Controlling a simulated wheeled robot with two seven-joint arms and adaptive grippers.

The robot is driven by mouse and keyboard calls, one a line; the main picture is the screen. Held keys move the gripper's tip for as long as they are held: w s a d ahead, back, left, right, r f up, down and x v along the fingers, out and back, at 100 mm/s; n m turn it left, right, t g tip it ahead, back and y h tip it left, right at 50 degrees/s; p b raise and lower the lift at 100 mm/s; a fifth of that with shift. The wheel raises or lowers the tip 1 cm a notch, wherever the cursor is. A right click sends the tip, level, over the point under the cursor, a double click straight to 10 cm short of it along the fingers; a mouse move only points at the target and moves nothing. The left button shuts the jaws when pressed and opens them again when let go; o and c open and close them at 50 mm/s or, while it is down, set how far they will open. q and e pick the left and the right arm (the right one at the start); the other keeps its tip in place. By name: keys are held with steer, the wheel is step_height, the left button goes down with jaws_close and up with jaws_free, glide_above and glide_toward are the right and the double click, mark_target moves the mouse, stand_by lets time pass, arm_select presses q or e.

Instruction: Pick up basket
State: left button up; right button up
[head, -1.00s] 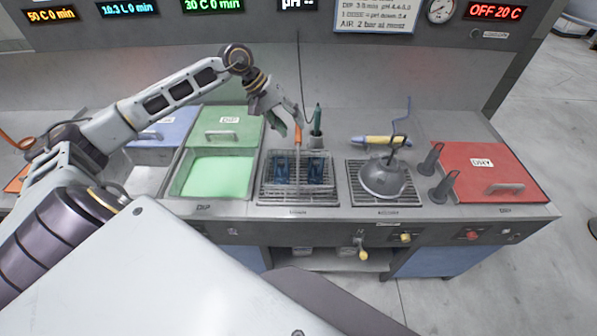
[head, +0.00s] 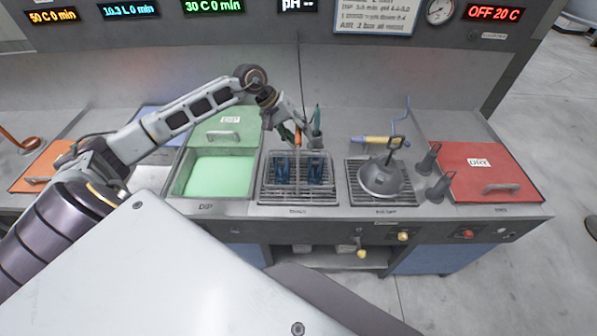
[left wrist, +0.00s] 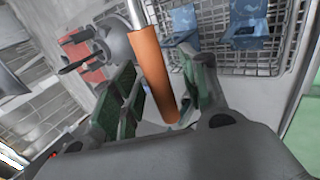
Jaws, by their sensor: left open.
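The wire basket (head: 318,158) stands on a slotted drain grate in the middle of the bench, with blue parts (head: 283,171) inside. A thin rod rises from it to an orange handle (head: 297,137). My left gripper (head: 301,138) is open at the handle, above the basket. In the left wrist view the orange handle (left wrist: 152,72) lies between the two green-padded fingers, with gaps visible, and the basket (left wrist: 255,60) with blue parts (left wrist: 245,25) shows at upper right. My right gripper is not in view.
A green DIP tank (head: 178,186) with its lid propped behind stands left of the basket. A grey hood-shaped part (head: 381,180) sits on the right-hand grate, with a red DRY lid (head: 480,170) further right.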

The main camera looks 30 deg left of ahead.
arm_select(q)
steer(key=shift+c, duration=0.4)
jaws_close()
steer(key=shift+r, duration=0.1)
steer(key=shift+w+r, duration=0.1)
steer(key=shift+r, duration=0.1)
steer(key=shift+r+b, duration=0.55)
steer(key=shift+r, duration=0.95)
steer(key=shift+r+b, duration=0.7)
steer(key=shift+r, duration=2.55)
